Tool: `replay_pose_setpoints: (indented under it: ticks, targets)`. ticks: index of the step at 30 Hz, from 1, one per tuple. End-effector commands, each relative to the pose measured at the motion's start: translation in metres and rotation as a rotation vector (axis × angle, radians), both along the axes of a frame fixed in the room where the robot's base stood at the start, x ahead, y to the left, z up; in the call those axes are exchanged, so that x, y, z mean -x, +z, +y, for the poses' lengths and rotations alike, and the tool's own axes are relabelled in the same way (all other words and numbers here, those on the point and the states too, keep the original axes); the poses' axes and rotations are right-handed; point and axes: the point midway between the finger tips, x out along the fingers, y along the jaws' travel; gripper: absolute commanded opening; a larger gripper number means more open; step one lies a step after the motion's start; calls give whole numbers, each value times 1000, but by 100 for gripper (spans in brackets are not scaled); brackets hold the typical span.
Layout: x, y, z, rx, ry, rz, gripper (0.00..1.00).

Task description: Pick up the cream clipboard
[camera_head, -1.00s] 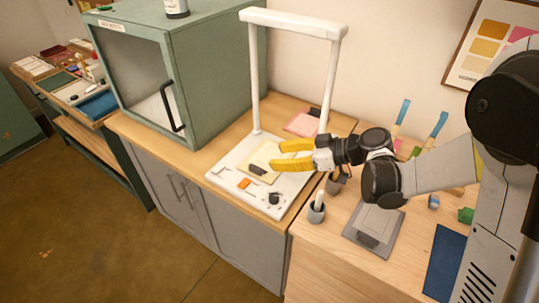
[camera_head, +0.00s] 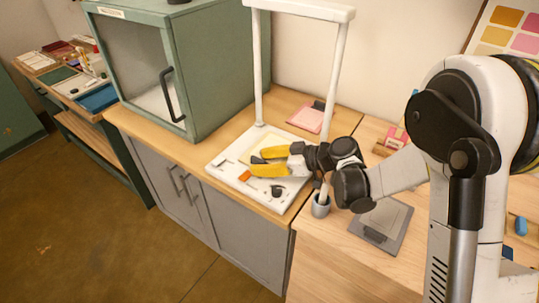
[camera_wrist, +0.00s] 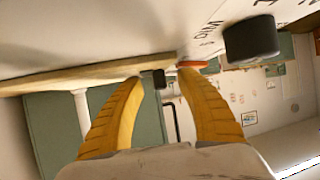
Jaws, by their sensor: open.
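The cream clipboard (camera_head: 271,143) lies on the white board of the stand (camera_head: 226,170), partly hidden behind my gripper in the head view. In the wrist view the clipboard (camera_wrist: 80,76) shows as a thin edge-on slab, with its small dark clip (camera_wrist: 158,79) between my fingertips. My gripper (camera_head: 254,163) has yellow fingers, spread and empty, low over the white board at the clipboard. In the wrist view the fingers (camera_wrist: 160,84) are apart. Whether they touch the clipboard I cannot tell.
The stand's white frame (camera_head: 257,70) rises behind. An orange piece (camera_head: 244,176) and a black knob (camera_head: 277,191) sit on its board. A pink clipboard (camera_head: 306,118) lies behind, a grey clipboard (camera_head: 391,215) to the right. A grey cup (camera_head: 320,206) stands near my wrist. A green cabinet (camera_head: 205,80) is left.

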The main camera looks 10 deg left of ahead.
Motion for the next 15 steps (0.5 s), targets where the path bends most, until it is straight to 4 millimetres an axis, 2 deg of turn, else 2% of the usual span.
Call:
replay_pose_setpoints:
  ticks: [3, 7, 8, 15]
  targets:
    - [0, 0, 0, 0, 0, 0, 42]
    - [0, 0, -1, 0, 0, 0, 3]
    - [0, 0, -1, 0, 0, 0, 0]
    - [0, 1, -1, 0, 0, 0, 0]
